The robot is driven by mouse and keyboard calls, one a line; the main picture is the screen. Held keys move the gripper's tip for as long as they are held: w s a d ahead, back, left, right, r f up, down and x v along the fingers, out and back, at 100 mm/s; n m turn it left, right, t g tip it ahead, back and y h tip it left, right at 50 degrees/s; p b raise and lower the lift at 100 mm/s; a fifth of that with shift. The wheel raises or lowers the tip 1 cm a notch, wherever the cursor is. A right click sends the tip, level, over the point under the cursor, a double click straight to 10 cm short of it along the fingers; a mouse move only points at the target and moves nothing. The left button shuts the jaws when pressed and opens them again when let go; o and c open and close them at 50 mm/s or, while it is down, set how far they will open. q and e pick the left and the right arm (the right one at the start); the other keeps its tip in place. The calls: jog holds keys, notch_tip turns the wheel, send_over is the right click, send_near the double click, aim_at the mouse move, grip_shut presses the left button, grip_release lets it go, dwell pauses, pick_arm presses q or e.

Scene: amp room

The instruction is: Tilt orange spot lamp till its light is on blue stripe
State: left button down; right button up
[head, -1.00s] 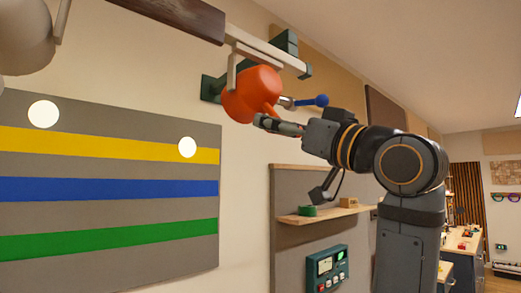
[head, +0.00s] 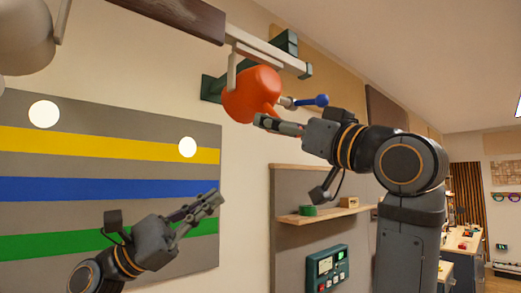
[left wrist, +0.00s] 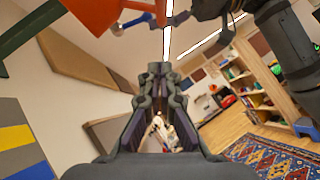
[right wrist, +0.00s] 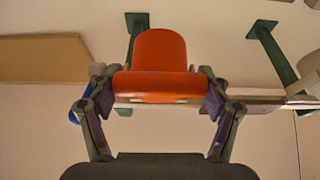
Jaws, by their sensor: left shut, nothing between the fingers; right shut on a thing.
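The orange spot lamp (head: 252,94) hangs from a pale rail on the wall. My right gripper (head: 262,121) is shut on the lamp's lower part; its fingers stand on both sides of the orange lamp in the right wrist view (right wrist: 158,62). The blue stripe (head: 100,188) runs across a grey board, between yellow (head: 100,148) and green (head: 195,229) stripes. One round light spot (head: 187,147) lies on the yellow stripe, nearer the orange lamp. My left gripper (head: 214,196) is shut and empty, below the lamp before the board.
A pale lamp (head: 25,38) hangs at the upper left. A lever with a blue knob (head: 321,100) sticks out right of the orange lamp. A shelf (head: 325,214) and a green control box (head: 327,268) are on the wall panel below.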

pick_arm(q)
jog(key=s+d+r, duration=0.1)
jog(key=d+r, duration=0.8)
jog(key=shift+d+r+g, duration=0.15)
jog(key=shift+r+g, duration=0.1)
jog(key=shift+g, duration=0.05)
jog(key=shift+s, duration=0.1)
